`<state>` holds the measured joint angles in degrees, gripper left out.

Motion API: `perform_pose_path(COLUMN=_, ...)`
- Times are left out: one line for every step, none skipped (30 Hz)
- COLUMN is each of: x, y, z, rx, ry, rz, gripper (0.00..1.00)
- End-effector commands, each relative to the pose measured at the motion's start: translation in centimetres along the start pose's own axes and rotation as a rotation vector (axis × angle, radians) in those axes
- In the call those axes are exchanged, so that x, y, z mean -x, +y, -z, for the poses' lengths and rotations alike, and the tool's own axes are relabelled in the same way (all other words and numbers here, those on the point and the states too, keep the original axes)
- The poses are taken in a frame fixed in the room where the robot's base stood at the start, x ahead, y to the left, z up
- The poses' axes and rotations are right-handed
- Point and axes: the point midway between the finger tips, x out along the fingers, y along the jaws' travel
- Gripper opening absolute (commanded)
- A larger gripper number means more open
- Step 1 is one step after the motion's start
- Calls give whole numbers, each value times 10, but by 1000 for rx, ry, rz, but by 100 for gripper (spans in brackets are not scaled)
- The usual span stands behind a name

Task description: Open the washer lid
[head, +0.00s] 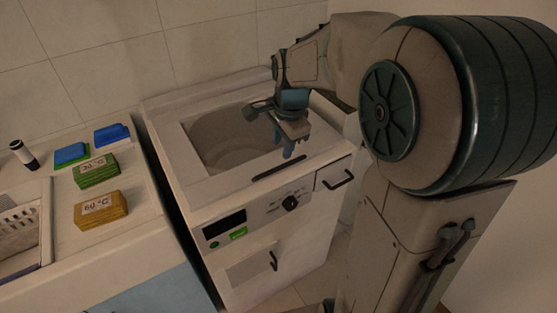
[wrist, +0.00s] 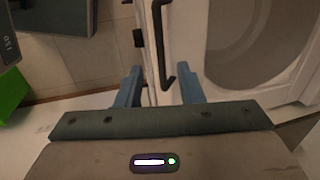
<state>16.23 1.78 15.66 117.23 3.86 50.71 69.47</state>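The white washer (head: 262,218) stands in the middle of the head view. Its lid (head: 185,160) is flat on top, with a large window showing a round drum. A dark bar handle (head: 278,167) runs along the lid's front edge. My gripper (head: 289,152) is just above the front edge, near the handle's right end, with fingers pointing down. In the wrist view my gripper (wrist: 160,80) is open, one blue finger on either side of the dark handle (wrist: 157,35). I see no finger closed on it. I cannot tell whether the fingertips reach below the bar.
The washer front has a knob (head: 291,203), a display (head: 223,225) and a drawer handle (head: 338,180). The left counter holds an orange box (head: 101,209), a green box (head: 96,171), two blue items, a dark cylinder (head: 23,155) and a white basket (head: 20,228). A wall stands behind.

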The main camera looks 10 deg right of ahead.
Motion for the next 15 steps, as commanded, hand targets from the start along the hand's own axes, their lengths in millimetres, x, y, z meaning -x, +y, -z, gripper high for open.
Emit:
perform_pose_path(x=-12, y=1, z=0, rx=0, ry=-2, rz=-5, gripper=34)
perform_pose_path(x=-19, y=1, z=0, rx=0, ry=-2, rz=-5, gripper=34)
perform_pose_path(x=-28, y=1, z=0, rx=-1, ry=-3, rz=-5, gripper=34)
perform_pose_path(x=-34, y=1, z=0, rx=-1, ry=-3, rz=-4, gripper=34)
perform_pose_path(x=-40, y=1, z=0, rx=-1, ry=-3, rz=-5, gripper=34)
perform_pose_path(x=-47, y=1, z=0, rx=0, ry=-2, rz=-5, gripper=34)
perform_pose_path(x=-52, y=1, z=0, rx=1, ry=-2, rz=-4, gripper=34)
perform_pose_path(x=-57, y=1, z=0, rx=1, ry=-2, rz=-4, gripper=34)
perform_pose_path(x=-63, y=0, z=0, rx=1, ry=-2, rz=-2, gripper=34)
perform_pose_path(x=-66, y=0, z=0, rx=0, ry=-2, rz=-3, gripper=34)
perform_pose_path(x=-70, y=0, z=0, rx=0, ry=-2, rz=-3, gripper=34)
perform_pose_path(x=-74, y=0, z=0, rx=0, ry=-1, rz=-2, gripper=34)
perform_pose_path(x=-76, y=0, z=0, rx=1, ry=-1, rz=-2, gripper=34)
perform_pose_path(x=-78, y=0, z=0, rx=1, ry=0, rz=-2, gripper=34)
perform_pose_path(x=-80, y=0, z=0, rx=2, ry=0, rz=-1, gripper=34)
